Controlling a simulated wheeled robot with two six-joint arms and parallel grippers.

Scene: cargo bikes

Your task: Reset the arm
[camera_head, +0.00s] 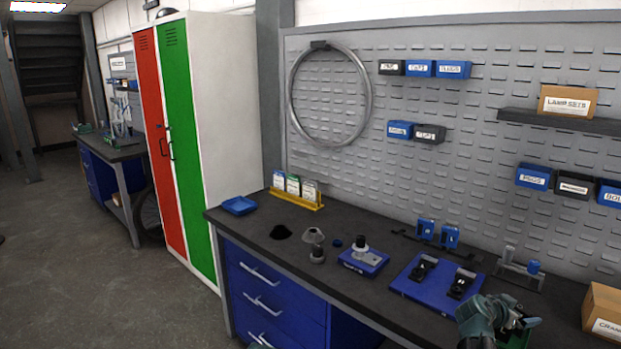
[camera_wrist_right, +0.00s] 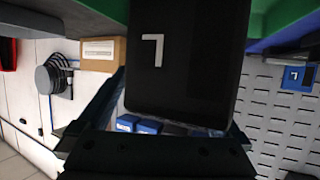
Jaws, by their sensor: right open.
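My right gripper (camera_head: 498,316) shows at the bottom right of the head view, low over the front of the workbench (camera_head: 232,222), beside a small green thing (camera_head: 517,338) that it partly hides. Its jaws are open. In the right wrist view a large dark block with a pale mark (camera_wrist_right: 185,60) fills the middle, close to the camera. I cannot tell what it is or whether it touches the fingers.
A blue board with two black clamps (camera_head: 437,283) lies left of my right gripper. A cardboard box (camera_head: 604,312) stands to its right. A blue scale-like device (camera_head: 363,260), small cups and a blue tray (camera_head: 239,205) are farther left. Red and green lockers (camera_head: 190,150) stand beyond.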

